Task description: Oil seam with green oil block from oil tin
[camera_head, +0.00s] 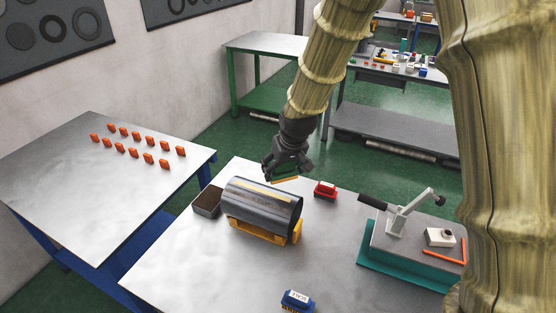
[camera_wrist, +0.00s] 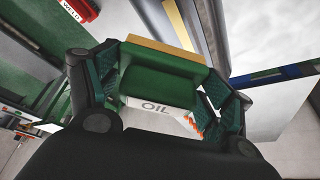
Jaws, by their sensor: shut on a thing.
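My gripper (camera_head: 284,171) is shut on a green block (camera_wrist: 160,82) labelled "OIL", with a yellowish pad along its far edge. It holds the block above the back right part of a dark grey cylinder (camera_head: 262,211); whether the pad touches the cylinder cannot be told. The cylinder lies on its side in a yellow cradle (camera_head: 262,234). A pale yellow seam strip (camera_head: 262,193) runs along its top, and the strip also shows in the wrist view (camera_wrist: 179,24). An open grey tin (camera_head: 207,202) with a dark brown inside, probably the oil tin, stands left of the cylinder.
A red block (camera_head: 325,189) stands right of the cylinder and a blue block (camera_head: 297,300) at the front. A lever press (camera_head: 408,215) on a teal base occupies the table's right. Several orange pieces (camera_head: 134,152) stand on the left table. The front left of my table is clear.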

